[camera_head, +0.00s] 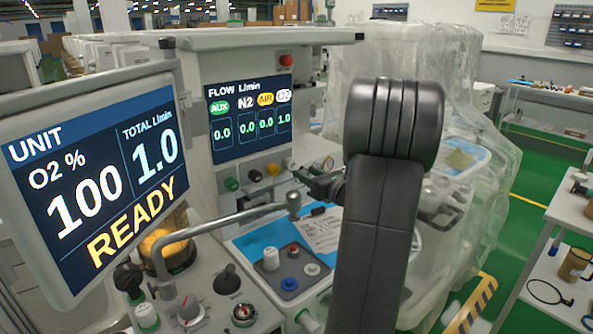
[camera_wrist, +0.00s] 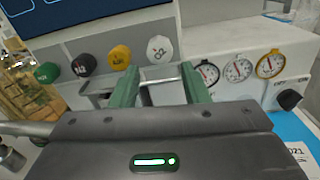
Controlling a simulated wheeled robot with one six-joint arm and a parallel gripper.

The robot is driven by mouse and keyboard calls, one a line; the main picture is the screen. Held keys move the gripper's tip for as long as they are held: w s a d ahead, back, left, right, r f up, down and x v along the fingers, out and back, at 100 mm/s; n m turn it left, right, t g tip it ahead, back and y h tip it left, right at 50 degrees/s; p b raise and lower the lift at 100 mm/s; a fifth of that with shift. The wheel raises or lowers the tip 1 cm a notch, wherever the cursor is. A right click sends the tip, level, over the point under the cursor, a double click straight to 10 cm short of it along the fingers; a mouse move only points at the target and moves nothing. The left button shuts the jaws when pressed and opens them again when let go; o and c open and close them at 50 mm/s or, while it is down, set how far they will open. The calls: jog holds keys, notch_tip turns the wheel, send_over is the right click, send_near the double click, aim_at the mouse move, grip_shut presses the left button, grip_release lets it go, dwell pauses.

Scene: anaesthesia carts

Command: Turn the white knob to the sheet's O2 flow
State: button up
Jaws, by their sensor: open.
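The white knob (camera_wrist: 160,48), marked O2, is at the right end of a row of flow knobs on the cart's front panel; it also shows in the head view (camera_head: 289,163). My gripper (camera_wrist: 160,86) is open and empty, its two green fingers pointing toward the panel on either side of the white knob's line. The knob appears beyond the fingertips, not between them. The flow screen (camera_head: 249,115) reads O2 1.0 and 0.0 for AUX, N2 and AIR. A printed sheet (camera_head: 321,231) lies on the blue worktop; its text is too small to read.
Yellow (camera_wrist: 120,56), black (camera_wrist: 85,65) and green knobs sit left of the white one. Gauges (camera_wrist: 239,69) are to the right. A metal rail bar (camera_wrist: 160,82) runs below the knobs. The large screen (camera_head: 102,187) reads 100, 1.0 and READY.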

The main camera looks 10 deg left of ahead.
aim_at(293, 165)
jog(key=v, duration=0.6)
jog(key=shift+s+d, duration=0.1)
jog(key=shift+d, duration=0.05)
jog(key=shift+o, duration=1.4)
jog(key=shift+r, duration=0.1)
jog(key=w+a+m+p, duration=0.2)
jog(key=w+a+p, duration=0.1)
jog(key=p, duration=0.1)
jog(key=w+a+m+p, duration=0.2)
jog(key=a+p, duration=0.1)
jog(key=a, duration=0.1)
jog(key=w+a+m+p, duration=0.3)
jog(key=a+p, duration=0.1)
jog(key=shift+w+p, duration=0.35)
jog(key=shift+c, duration=0.4)
jog(key=c, duration=0.9)
